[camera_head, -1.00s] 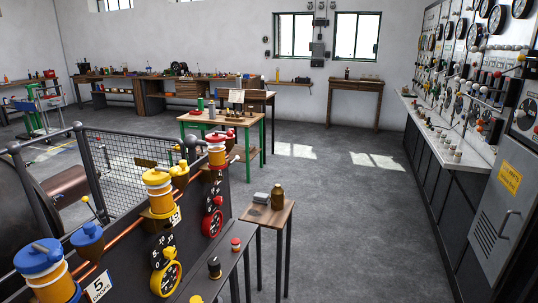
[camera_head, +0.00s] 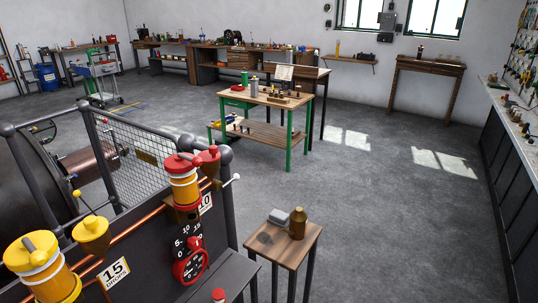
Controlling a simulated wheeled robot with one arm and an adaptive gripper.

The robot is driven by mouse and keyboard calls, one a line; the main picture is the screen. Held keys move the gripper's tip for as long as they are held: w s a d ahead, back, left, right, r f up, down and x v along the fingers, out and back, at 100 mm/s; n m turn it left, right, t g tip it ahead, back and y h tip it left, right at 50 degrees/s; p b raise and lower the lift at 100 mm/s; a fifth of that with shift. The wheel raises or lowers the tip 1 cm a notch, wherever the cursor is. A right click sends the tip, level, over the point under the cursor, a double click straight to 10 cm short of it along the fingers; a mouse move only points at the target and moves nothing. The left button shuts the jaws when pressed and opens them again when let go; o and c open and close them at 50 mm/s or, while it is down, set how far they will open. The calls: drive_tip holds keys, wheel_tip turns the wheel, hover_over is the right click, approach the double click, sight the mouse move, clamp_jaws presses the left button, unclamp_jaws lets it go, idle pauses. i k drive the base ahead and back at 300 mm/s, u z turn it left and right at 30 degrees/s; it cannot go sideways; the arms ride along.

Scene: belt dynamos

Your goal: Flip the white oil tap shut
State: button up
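A small pale, white-looking lever end (camera_head: 232,180) sticks out to the right beside the red-topped oiler (camera_head: 182,182), by the rail's end post. I cannot tell for sure that it is the white oil tap, or whether it is open or shut. The red-topped oiler has a yellow and white body, a red funnel (camera_head: 207,158) and a card marked 10 (camera_head: 205,203). A yellow-topped oiler (camera_head: 40,262) with a yellow funnel (camera_head: 91,233) and a card marked 15 drops (camera_head: 114,272) stands nearer, at lower left. My gripper is not in view.
A dark machine with a mesh guard rail (camera_head: 128,160) fills the left. A red dial (camera_head: 190,266) sits below the red oiler. A small wooden stand (camera_head: 285,245) holds a brown bottle (camera_head: 298,222). A green-legged table (camera_head: 265,98) stands behind. Open grey floor lies at the right.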

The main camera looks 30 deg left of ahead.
sight(236, 177)
drive_tip(key=i, duration=1.7)
drive_tip(key=u, duration=2.85)
drive_tip(key=k, duration=0.35)
drive_tip(key=u, duration=0.85)
